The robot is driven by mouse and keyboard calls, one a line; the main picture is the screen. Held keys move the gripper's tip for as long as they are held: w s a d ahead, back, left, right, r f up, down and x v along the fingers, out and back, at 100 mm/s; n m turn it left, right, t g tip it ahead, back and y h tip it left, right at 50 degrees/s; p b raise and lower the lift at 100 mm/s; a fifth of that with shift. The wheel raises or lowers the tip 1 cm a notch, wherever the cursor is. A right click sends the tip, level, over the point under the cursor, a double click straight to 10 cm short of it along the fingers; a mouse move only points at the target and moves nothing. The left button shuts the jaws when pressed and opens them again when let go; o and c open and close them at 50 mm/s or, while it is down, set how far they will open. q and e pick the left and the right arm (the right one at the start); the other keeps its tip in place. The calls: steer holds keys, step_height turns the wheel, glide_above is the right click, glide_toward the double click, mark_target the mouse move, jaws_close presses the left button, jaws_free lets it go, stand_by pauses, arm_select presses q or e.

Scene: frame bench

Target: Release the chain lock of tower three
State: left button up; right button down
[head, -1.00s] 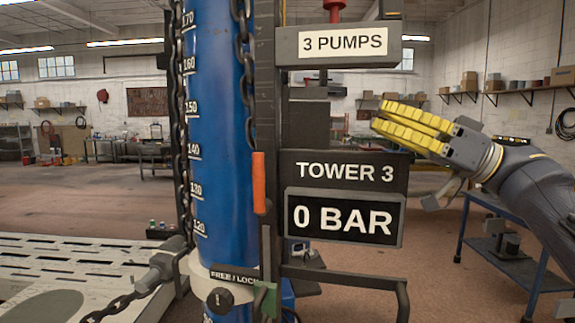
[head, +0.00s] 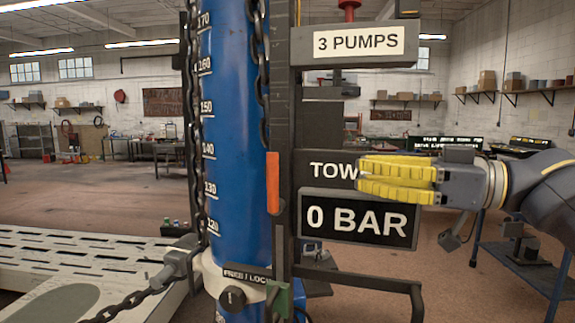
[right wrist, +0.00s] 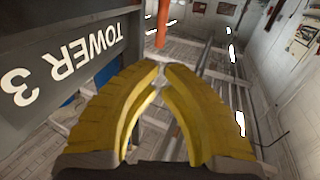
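Tower three is a blue column (head: 232,130) with a height scale, a TOWER 3 sign (head: 325,170) and a 0 BAR display (head: 358,219). A dark chain (head: 195,120) hangs along it. A FREE / LOCK label (head: 247,275) sits at its base above a round dark knob (head: 232,299). An upright orange handle (head: 273,183) stands left of the sign; it also shows in the right wrist view (right wrist: 162,24). My right gripper (head: 360,178), yellow-fingered, is in front of the sign, right of the handle and apart from it. Its fingertips meet, with nothing between them. My left gripper is out of view.
A 3 PUMPS sign (head: 357,43) with a red knob above sits over the TOWER 3 sign. A dark bent bar (head: 365,281) juts right below the display. A white slotted platform (head: 70,262) lies at left. A blue cart (head: 520,262) stands at right.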

mark_target(277, 181)
steer(key=x, duration=1.4)
steer(key=shift+a, duration=0.1)
stand_by(0.4)
